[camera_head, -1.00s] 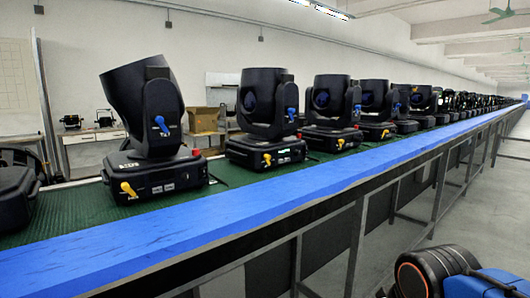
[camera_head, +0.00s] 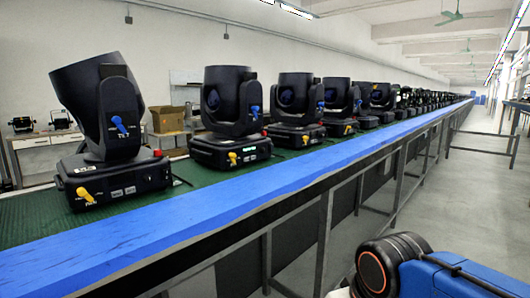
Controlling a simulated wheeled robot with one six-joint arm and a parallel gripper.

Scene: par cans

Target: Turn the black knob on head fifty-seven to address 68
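A long row of black moving-head lights stands on the green belt (camera_head: 28,209) of a conveyor. The nearest head (camera_head: 102,110) is tilted on its black base (camera_head: 112,178), with a blue lever on its yoke and a yellow lever on the base. The second head (camera_head: 231,102) stands upright to its right, also with blue and yellow levers. The heads' numbers are too small to read, so I cannot tell which is fifty-seven. No black knob can be made out. My arm shows at the lower right, in blue and black; its gripper is outside the view.
A blue rail (camera_head: 200,205) runs along the conveyor's near edge, on grey metal legs (camera_head: 324,235). Open grey floor (camera_head: 450,205) lies to the right. A cardboard box (camera_head: 168,119) and a white bench (camera_head: 45,152) stand behind the belt.

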